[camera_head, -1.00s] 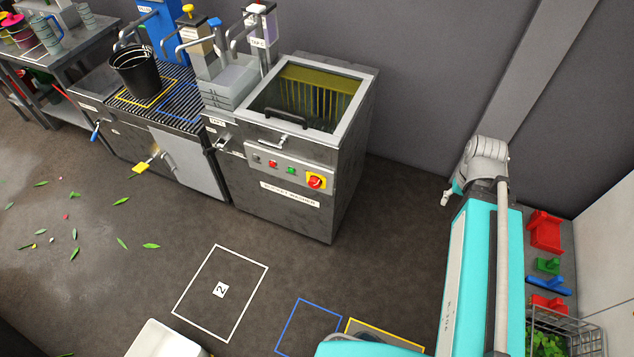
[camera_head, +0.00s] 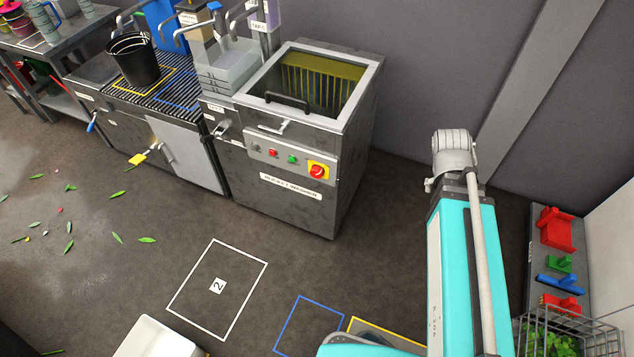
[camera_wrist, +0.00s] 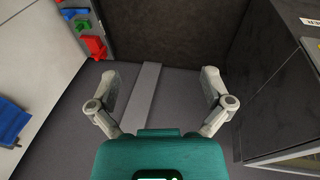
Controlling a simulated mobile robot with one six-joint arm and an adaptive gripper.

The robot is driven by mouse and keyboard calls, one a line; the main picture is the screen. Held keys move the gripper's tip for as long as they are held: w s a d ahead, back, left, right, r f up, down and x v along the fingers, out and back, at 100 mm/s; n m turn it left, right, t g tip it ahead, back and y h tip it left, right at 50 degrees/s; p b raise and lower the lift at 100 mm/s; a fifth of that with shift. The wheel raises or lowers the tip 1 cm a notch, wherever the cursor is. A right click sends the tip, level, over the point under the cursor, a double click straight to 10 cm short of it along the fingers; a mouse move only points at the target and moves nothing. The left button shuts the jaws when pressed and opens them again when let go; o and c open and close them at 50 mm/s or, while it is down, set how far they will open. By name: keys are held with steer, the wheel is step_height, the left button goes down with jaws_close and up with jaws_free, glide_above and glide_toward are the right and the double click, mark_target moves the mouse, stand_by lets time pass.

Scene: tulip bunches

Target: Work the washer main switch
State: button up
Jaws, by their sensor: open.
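The knob's exact setting is too small to tell. My gripper (camera_wrist: 162,88) is open and empty in the wrist view, its two fingers wide apart over floor and wall. The switch does not show there; a dark cabinet side (camera_wrist: 285,85) stands right of the fingers. In the head view my arm is right of the washer, clear of it.
A slatted counter (camera_head: 165,95) with a black bucket (camera_head: 133,60) adjoins the washer on the left. A white bin (camera_head: 158,340) stands at the bottom. Red, green and blue holders (camera_head: 556,230) line the right wall. Floor before the washer is clear.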

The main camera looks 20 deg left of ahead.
steer(key=w+a+f+t+h+b, duration=0.35)
steer(key=a+f+b, duration=0.35)
steer(key=f+b, duration=0.35)
steer(key=n+t+y+b, duration=0.2)
steer(key=t+y+b, duration=0.3)
steer(key=t+b, duration=1.75)
glide_toward(315, 174)
steer(key=s+r+g+b, duration=0.7)
steer(key=g+b, duration=0.2)
steer(key=b, duration=0.1)
steer(key=shift+w+a, duration=0.1)
steer(key=shift+a, duration=0.3)
steer(key=shift+w, duration=0.1)
steer(key=w, duration=0.9)
steer(key=w+d, duration=0.1)
steer(key=w, duration=0.3)
steer(key=shift+w, duration=0.3)
